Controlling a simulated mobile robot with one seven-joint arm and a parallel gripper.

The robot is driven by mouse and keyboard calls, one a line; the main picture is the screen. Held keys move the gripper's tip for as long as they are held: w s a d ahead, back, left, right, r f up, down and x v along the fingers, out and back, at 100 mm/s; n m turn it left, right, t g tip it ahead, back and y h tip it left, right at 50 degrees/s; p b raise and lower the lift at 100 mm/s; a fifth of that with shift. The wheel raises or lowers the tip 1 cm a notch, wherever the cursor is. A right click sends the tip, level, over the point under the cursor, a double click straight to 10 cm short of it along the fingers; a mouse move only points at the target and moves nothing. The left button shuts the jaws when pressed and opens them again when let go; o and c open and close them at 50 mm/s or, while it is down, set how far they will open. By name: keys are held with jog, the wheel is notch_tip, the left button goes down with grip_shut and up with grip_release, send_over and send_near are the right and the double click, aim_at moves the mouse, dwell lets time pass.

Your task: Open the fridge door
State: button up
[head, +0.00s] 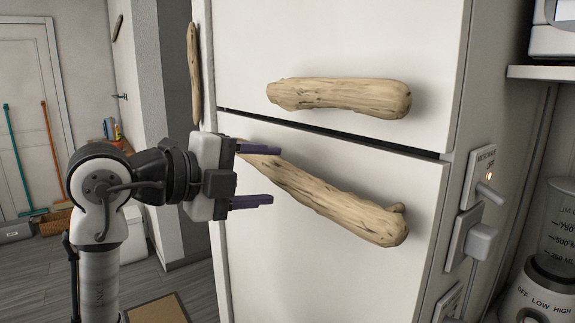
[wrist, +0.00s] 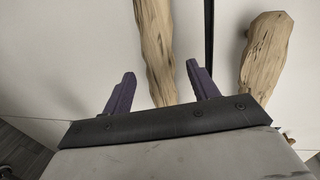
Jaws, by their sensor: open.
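The white fridge has an upper door (head: 340,40) and a lower door (head: 320,270), both shut, with a dark seam between them. A driftwood handle (head: 345,205) slants down to the right across the lower door; a level one (head: 340,97) is on the upper door. My gripper (head: 272,174) is open and empty at the left end of the lower handle. In the wrist view the lower handle (wrist: 155,40) runs between the two purple fingers (wrist: 161,68); I cannot tell how deep it lies between them. The upper handle (wrist: 264,55) is outside the right finger.
Switches and a plug (head: 482,243) stick out from the panel right of the fridge. A blender (head: 545,290) stands at far right below a shelf (head: 540,73). Another driftwood handle (head: 194,75) hangs upright at left. Grey floor (head: 95,280) and a mat (head: 157,308) lie at lower left.

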aim_at(275, 176)
jog(key=shift+p+x, duration=0.6)
jog(key=shift+x, duration=2.05)
grip_shut()
